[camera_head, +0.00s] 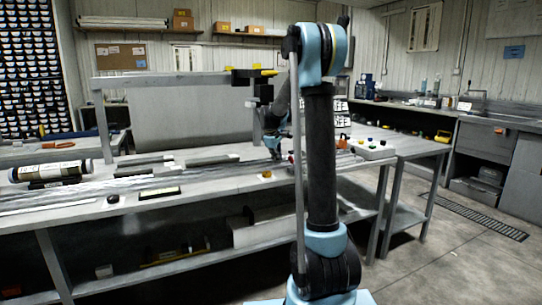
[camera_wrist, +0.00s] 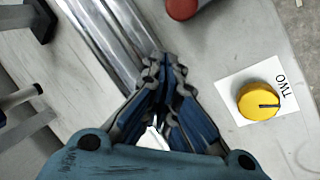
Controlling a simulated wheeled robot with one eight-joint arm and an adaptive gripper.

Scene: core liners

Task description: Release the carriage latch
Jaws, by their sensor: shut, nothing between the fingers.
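My gripper (camera_wrist: 165,65) is shut and empty, over the end of the shiny metal rails (camera_wrist: 112,32) in the wrist view. In the head view my gripper (camera_head: 273,152) is low over the right part of the bench. A yellow knob (camera_wrist: 259,101) with a dark line sits on a white card marked "TWO", right of the fingers and apart from them. It also shows in the head view (camera_head: 266,174). A red rounded part (camera_wrist: 183,7) is cut off at the wrist view's top edge. I cannot tell which part is the carriage latch.
A long tube (camera_head: 48,171) lies at the bench's left end. A black knob (camera_head: 113,198) is near the front edge. A box with coloured buttons (camera_head: 372,148) stands at the right. A grey frame (camera_head: 101,120) rises behind the rails.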

